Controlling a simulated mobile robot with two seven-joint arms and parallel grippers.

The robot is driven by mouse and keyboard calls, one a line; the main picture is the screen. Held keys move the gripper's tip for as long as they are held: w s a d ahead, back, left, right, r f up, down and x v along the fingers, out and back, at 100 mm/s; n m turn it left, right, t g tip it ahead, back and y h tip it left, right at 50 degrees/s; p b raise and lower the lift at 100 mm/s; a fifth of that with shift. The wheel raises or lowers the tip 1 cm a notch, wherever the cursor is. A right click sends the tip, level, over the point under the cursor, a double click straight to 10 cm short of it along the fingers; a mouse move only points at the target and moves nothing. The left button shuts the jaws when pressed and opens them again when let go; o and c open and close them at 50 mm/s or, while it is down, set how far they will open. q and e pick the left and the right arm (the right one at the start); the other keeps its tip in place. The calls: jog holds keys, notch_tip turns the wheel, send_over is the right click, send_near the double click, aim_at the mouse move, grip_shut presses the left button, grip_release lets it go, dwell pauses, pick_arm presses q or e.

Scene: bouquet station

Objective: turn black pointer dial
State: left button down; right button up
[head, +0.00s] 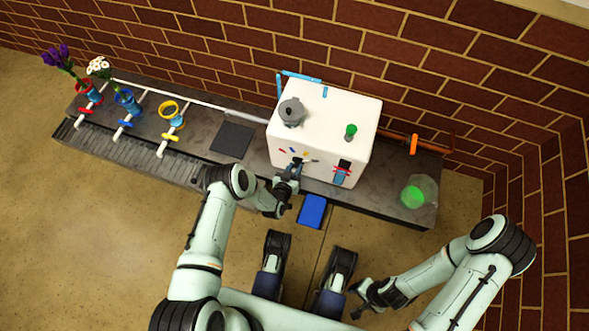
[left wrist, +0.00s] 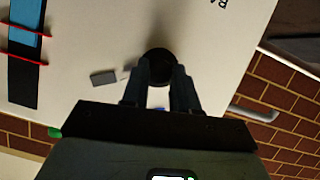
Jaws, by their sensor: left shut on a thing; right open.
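The black pointer dial (left wrist: 157,63) is on the front face of the white box (head: 325,112). My left gripper (head: 294,169) reaches up to that face and is shut on the dial. In the left wrist view its two dark fingers (left wrist: 160,80) sit on either side of the round black knob. In the head view the gripper mostly hides the dial, with small coloured marks visible above it. A small grey tab (left wrist: 103,77) shows beside the dial in the left wrist view. My right gripper (head: 361,301) is open and empty, low and away from the box.
A grey pot (head: 291,112) and a green knob (head: 351,131) are on top of the box. A black strip with red bands and blue (head: 342,173) is right of the dial. A blue block (head: 312,211) is at the bench's front. Vases stand left; a green-filled glass (head: 414,196) stands right.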

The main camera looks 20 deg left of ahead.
pick_arm(q)
jog(key=n+h, duration=0.1)
jog(key=n, duration=0.1)
jog(key=n+h, duration=0.1)
jog(key=n, duration=0.1)
jog(key=shift+w+a+h, duration=0.1)
jog(key=shift+a+h, duration=0.15)
jog(key=shift+h, duration=0.05)
dwell(0.5)
jog(key=c, duration=0.9)
grip_release()
jog(key=shift+o, duration=0.2)
jog(key=shift+f, duration=0.1)
